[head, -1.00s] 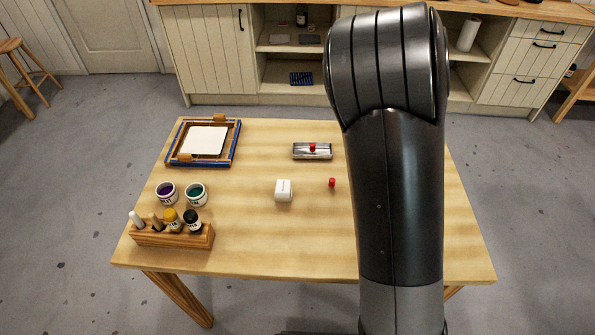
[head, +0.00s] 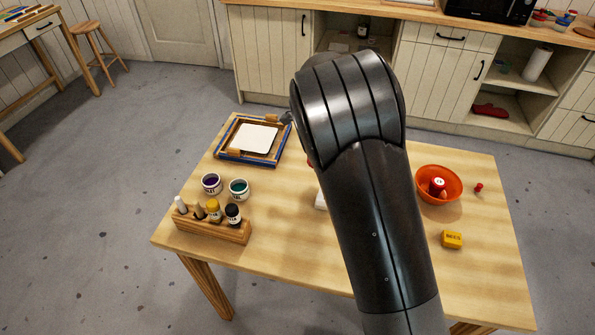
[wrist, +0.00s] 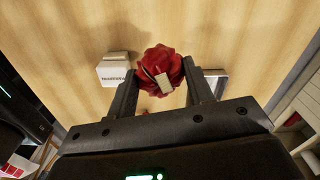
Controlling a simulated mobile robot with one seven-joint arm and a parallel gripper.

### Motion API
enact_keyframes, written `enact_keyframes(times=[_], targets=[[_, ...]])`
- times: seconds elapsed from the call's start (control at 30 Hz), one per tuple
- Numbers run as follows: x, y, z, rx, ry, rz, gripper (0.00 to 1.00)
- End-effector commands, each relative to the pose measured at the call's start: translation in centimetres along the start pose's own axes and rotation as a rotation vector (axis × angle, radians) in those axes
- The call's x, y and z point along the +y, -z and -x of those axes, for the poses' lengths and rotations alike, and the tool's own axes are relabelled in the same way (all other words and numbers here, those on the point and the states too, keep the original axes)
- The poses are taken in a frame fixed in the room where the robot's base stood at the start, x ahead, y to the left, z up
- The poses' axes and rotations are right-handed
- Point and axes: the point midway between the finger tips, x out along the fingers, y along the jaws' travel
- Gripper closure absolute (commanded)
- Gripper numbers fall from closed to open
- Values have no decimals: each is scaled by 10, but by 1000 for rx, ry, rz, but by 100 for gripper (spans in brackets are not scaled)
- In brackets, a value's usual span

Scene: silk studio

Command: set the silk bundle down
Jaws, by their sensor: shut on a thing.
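The silk bundle (wrist: 162,66) is a crumpled dark red bunch with a small pale tag, seen in the wrist view. My gripper (wrist: 160,82) is shut on it, with one dark finger on each side. Pale wood tabletop lies below; I cannot tell whether the bundle touches it. In the head view my arm covers my gripper. A bit of red shows at the arm's left edge there, too little to identify.
A white box (wrist: 113,70) lies left of the bundle.

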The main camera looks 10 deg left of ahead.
Motion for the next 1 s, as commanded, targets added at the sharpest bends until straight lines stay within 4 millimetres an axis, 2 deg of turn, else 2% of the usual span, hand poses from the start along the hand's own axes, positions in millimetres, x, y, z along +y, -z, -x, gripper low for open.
enact_keyframes(times=[0.1, 0.3, 0.47, 0.73, 1.0], targets=[[-8, -26, -17, 1, 1, 2, 75], [-16, -52, -33, 0, 2, -1, 75], [-18, -57, -40, 0, 1, -3, 75], [-17, -57, -75, 0, 0, -2, 75], [-17, -57, -76, 0, 2, -2, 75]])
